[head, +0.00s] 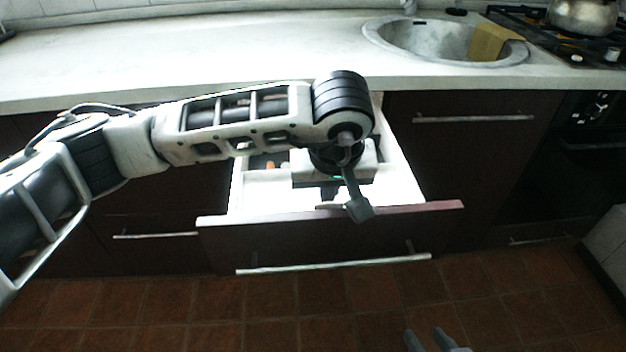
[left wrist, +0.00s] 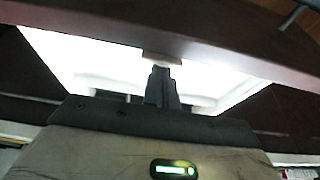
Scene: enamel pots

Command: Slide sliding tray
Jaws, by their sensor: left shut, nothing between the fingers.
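A drawer (head: 320,236) with a dark front stands pulled out below the counter, its inside bright white. I cannot clearly tell the sliding tray from the white drawer inside (head: 262,190). My left gripper (head: 330,192) is over the drawer near its front panel, fingers shut and empty.
A pale counter (head: 200,50) with a sink (head: 435,42) and a stove with a metal pot (head: 582,16) runs along the back. A long metal handle (head: 335,264) crosses the drawer front. The tiled floor (head: 200,310) in front is clear.

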